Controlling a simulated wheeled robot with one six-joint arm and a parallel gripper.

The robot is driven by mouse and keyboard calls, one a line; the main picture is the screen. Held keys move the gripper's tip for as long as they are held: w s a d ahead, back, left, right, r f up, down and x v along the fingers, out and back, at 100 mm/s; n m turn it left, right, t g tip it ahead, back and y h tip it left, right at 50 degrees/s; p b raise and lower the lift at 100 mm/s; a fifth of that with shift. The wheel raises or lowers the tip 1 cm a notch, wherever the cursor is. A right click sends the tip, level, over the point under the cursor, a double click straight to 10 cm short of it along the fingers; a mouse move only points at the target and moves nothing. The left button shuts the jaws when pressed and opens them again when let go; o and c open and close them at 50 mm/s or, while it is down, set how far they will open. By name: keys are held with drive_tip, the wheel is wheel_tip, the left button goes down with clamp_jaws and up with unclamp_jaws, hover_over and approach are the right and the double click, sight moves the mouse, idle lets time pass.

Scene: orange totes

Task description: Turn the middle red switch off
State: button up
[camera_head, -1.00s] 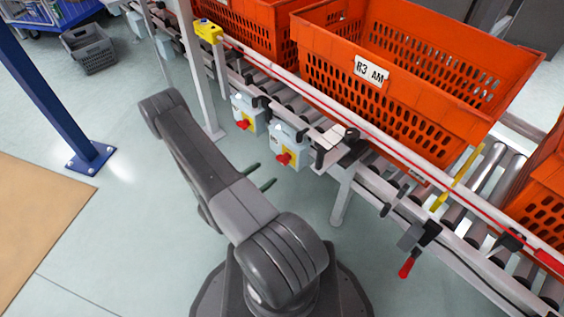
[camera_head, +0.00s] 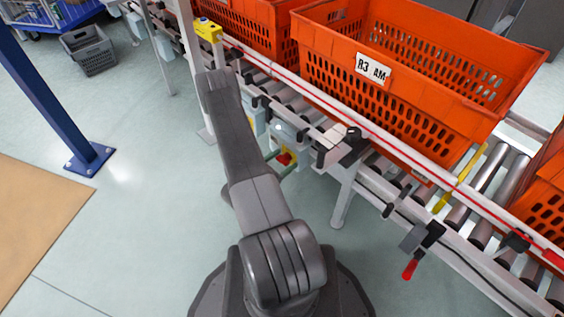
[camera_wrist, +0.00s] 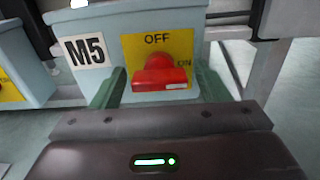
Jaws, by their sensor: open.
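A red rotary switch (camera_wrist: 160,76) sits on a yellow plate on a grey-blue box (camera_wrist: 125,30) labelled M5. OFF is printed above the knob and ON to its right. The knob's pale mark lies at its lower right. My gripper (camera_wrist: 157,88) is open, with one green finger on each side of the knob; whether they touch it is not clear. In the head view the red switch (camera_head: 284,159) is partly visible beside my green fingers (camera_head: 281,163). My arm hides most of the neighbouring switch box (camera_head: 254,112).
Another box with a yellow plate (camera_wrist: 10,92) is at the left of the wrist view. The roller conveyor (camera_head: 420,205) carries orange totes (camera_head: 430,85) above the boxes. A red-handled lever (camera_head: 409,269) hangs at right.

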drive_tip(key=c, duration=1)
drive_tip(key=shift+n, duration=0.4)
drive_tip(key=n, duration=0.4)
drive_tip(key=shift+b, duration=0.3)
drive_tip(key=n, duration=0.4)
drive_tip(key=shift+s+d+n, duration=0.1)
drive_tip(key=shift+n, duration=0.2)
drive_tip(key=n, duration=0.4)
drive_tip(key=shift+o, duration=0.2)
drive_tip(key=shift+r+n, duration=0.1)
drive_tip(key=shift+n, duration=2.1)
